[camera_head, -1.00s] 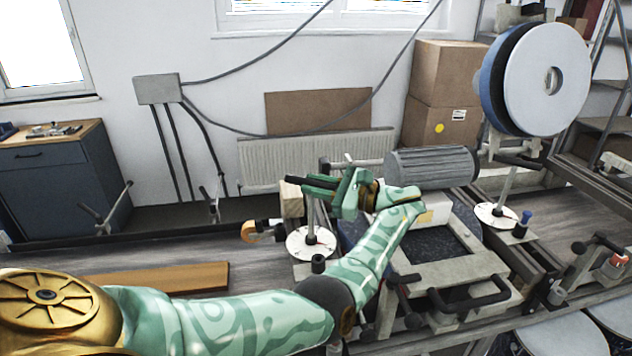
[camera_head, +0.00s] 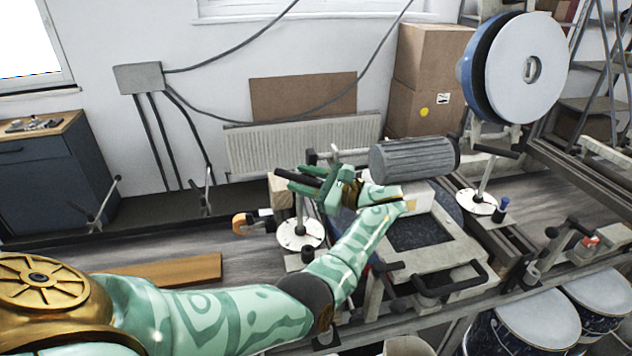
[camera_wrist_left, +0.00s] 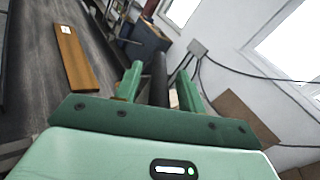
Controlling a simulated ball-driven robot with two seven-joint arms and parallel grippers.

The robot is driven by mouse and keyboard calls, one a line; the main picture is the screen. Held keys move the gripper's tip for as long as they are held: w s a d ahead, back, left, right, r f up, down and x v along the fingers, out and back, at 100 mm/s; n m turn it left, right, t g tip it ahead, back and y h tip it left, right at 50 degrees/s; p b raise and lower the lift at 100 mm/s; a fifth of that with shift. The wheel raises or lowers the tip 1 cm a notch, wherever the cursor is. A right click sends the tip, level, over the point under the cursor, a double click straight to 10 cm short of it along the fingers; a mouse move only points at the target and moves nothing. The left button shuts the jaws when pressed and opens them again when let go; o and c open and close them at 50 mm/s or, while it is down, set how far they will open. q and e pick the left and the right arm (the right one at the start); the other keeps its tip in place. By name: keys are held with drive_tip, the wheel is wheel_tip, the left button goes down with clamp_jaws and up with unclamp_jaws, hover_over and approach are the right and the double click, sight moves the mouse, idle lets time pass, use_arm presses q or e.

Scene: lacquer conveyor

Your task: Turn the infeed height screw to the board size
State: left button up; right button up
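The infeed height screw is a thin upright post on a round white marked dial (camera_head: 298,236), left of the grey ribbed motor. My left gripper (camera_head: 308,184) is at its top, beside a dark bar (camera_head: 297,177) that looks like its crank grip. In the left wrist view the dark bar (camera_wrist_left: 158,80) runs between the two green fingers of the left gripper (camera_wrist_left: 160,78), with a gap seen on each side. The fingers look open. A brown board (camera_head: 170,270) lies flat on the conveyor at left; it also shows in the left wrist view (camera_wrist_left: 74,60). My right gripper is not in view.
The ribbed motor (camera_head: 412,158) and a second post with a white dial (camera_head: 477,202) stand to the right. A black-handled frame (camera_head: 440,255) is in front. An orange-ended part (camera_head: 243,222) sits beside the near dial. Drums (camera_head: 540,318) stand lower right.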

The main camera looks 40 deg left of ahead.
use_arm(q)
drive_tip(key=w+d+b, duration=0.3)
drive_tip(key=d+b, duration=0.5)
drive_tip(key=d, duration=0.8)
drive_tip(key=shift+w, duration=0.15)
